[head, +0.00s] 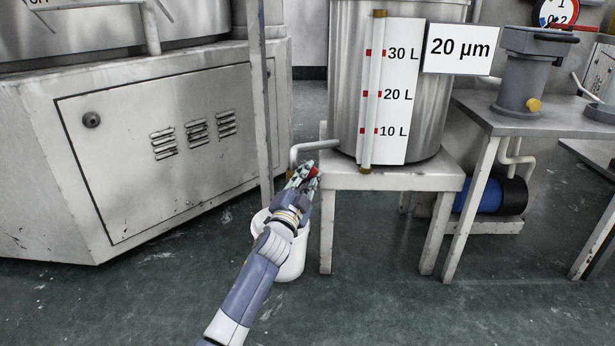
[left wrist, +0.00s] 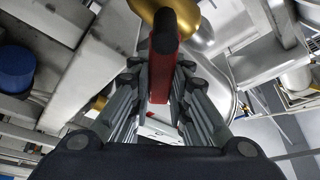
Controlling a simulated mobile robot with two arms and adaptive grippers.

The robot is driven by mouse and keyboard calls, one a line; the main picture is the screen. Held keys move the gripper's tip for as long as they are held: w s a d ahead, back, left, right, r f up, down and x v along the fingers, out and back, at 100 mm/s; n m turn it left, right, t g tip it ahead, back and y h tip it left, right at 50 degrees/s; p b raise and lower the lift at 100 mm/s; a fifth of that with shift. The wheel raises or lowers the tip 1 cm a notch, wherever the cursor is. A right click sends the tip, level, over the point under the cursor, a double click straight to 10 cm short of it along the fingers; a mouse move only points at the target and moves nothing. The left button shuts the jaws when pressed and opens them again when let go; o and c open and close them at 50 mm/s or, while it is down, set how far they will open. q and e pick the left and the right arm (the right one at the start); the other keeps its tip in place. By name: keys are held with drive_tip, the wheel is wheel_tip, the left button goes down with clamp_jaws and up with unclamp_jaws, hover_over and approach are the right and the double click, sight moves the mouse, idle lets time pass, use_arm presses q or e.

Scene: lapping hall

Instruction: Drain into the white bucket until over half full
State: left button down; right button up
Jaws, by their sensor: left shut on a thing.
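My left gripper (head: 304,179) is shut on a red valve handle (head: 314,171) beside the steel tank (head: 430,120). In the left wrist view the red handle (left wrist: 164,75) stands between the fingers (left wrist: 160,105), in front of a brass body (left wrist: 190,22). A bent pipe (head: 312,147) comes from the tank's left side towards the gripper. The white bucket (head: 291,262) stands on the floor below my left arm, which hides much of it. The bucket's inside and any flow into it are hidden. The tank's sight tube (head: 373,95) runs beside a litre scale. My right gripper is not in view.
The tank stands on a grey metal stand (head: 400,178). A sign (head: 460,49) reads 20 µm. A grey machine cabinet (head: 170,150) fills the left. A second table (head: 540,122) with a grey device stands at right. The front floor is clear.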

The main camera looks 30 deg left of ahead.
use_arm(q)
drive_tip(key=c, duration=1.5)
unclamp_jaws()
drive_tip(key=shift+s+f, duration=0.1)
drive_tip(key=v, duration=0.7)
drive_tip(key=shift+s+d, duration=0.1)
drive_tip(key=shift+s, duration=0.05)
